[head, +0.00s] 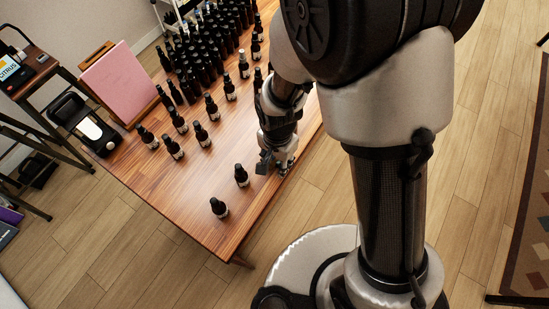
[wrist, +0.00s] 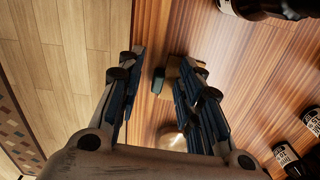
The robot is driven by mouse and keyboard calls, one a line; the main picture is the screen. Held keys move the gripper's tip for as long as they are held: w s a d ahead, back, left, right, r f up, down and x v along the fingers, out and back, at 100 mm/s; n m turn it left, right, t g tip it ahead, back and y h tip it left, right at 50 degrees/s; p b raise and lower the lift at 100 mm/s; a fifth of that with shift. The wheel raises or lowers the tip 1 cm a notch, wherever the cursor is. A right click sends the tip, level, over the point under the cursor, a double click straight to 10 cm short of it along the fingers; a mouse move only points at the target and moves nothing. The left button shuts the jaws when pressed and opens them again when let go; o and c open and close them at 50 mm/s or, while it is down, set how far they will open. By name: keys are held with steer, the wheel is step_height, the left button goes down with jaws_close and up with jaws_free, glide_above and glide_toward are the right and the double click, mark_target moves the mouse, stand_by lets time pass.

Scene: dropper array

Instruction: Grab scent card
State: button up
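My gripper (head: 275,164) is low over the near right edge of the wooden table in the head view. In the wrist view my gripper (wrist: 160,82) is open, its two dark fingers apart. A small tan and dark green item (wrist: 172,74) shows between and beyond the fingertips, close to the right finger, which partly covers it. I cannot tell whether it is the scent card or whether the finger touches it. Nothing is seen held.
The wooden table (head: 185,205) carries several dark bottles, crowded at the back. Two bottles (head: 241,175) (head: 219,208) stand left of my gripper. A pink board (head: 120,84) and a black holder with a white panel (head: 88,128) are at the left. The table's front is mostly clear.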

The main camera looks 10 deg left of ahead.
jaws_close()
steer(key=shift+r, duration=0.15)
